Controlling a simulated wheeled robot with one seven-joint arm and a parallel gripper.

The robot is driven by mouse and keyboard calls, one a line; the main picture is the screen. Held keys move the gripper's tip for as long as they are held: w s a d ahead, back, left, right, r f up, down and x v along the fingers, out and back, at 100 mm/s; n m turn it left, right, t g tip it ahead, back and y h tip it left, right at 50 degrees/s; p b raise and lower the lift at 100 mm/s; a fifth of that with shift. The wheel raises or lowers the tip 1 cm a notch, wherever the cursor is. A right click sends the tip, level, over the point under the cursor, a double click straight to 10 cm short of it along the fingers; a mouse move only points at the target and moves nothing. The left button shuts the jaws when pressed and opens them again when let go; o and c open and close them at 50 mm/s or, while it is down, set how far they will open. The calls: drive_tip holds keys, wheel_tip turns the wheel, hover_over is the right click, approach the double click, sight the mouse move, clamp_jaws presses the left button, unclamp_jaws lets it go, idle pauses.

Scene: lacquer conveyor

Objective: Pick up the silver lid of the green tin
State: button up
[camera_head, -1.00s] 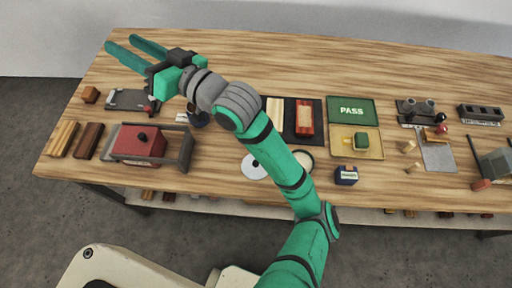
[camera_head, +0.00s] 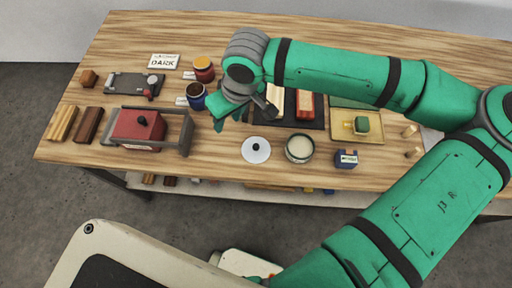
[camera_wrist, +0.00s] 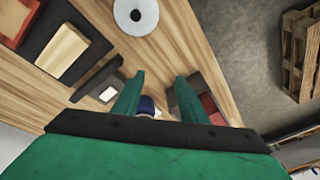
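The silver lid (camera_head: 262,157) is a flat pale disc with a dark knob, lying on the table left of the tin. It also shows at the top of the wrist view (camera_wrist: 123,16). My gripper (camera_head: 228,113) is above the table, behind and left of the lid, partly hidden by my wrist in the head view. In the wrist view my two green fingers (camera_wrist: 160,76) are apart with nothing held. The lid lies beyond the fingertips, not between them.
A blue jar (camera_head: 196,98) and a red jar (camera_head: 204,70) stand close left of my gripper. A red box (camera_head: 138,130) in a grey frame is further left.

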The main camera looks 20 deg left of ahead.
drive_tip(key=d+m+h, duration=0.1)
drive_tip(key=d+h, duration=0.2)
drive_tip(key=d, duration=0.5)
hover_over(256, 146)
drive_tip(key=f, duration=0.4)
drive_tip(key=d+f, duration=0.1)
drive_tip(key=f, duration=0.1)
drive_tip(key=shift+w+f, duration=0.1)
drive_tip(key=shift+a+f, duration=0.2)
drive_tip(key=shift+f, duration=0.7)
drive_tip(key=shift+a+f, duration=0.15)
drive_tip(key=shift+f, duration=0.7)
drive_tip(key=shift+a+f, duration=0.2)
drive_tip(key=shift+f, duration=0.7)
drive_tip(key=shift+c, duration=0.6)
clamp_jaws()
